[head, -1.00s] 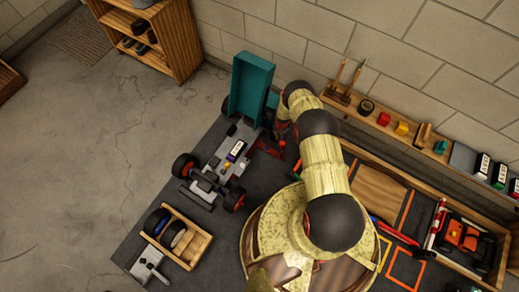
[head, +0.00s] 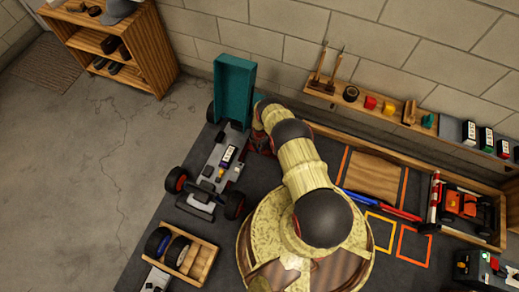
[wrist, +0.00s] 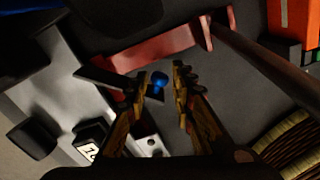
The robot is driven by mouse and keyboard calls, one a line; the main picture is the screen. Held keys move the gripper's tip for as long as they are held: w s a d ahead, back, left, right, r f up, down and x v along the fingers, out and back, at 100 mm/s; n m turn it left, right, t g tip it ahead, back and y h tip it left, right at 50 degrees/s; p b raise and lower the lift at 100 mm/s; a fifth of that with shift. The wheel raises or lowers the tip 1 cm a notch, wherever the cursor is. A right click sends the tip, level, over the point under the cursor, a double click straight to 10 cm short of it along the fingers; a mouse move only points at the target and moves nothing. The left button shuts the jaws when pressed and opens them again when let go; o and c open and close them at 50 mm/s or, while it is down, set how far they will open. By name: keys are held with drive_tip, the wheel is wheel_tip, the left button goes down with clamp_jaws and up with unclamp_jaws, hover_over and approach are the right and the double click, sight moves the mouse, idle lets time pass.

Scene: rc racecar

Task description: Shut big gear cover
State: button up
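The car chassis (head: 212,165) is grey, with black wheels with red hubs at its near end. A tall teal cover-like piece (head: 234,88) stands raised at its far end; I take it for the big gear cover, though I cannot be sure. My gripper is mostly hidden behind my arm in the head view, close to the chassis's right side. In the wrist view my gripper (wrist: 160,82) is open, with a gap between its fingers. A small blue round part (wrist: 159,81) shows beyond the gap, and a red part (wrist: 150,52) lies ahead of the fingertips.
A wooden box with two wheels (head: 203,258) lies at the near left. A wooden tray holds an orange car (head: 460,204) at the right. A wall shelf (head: 380,110) carries small items. A wooden shelf unit (head: 145,55) stands at the back left. The floor at left is clear.

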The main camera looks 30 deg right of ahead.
drive_tip(key=shift+c, duration=1.2)
drive_tip(key=c, duration=0.4)
clamp_jaws()
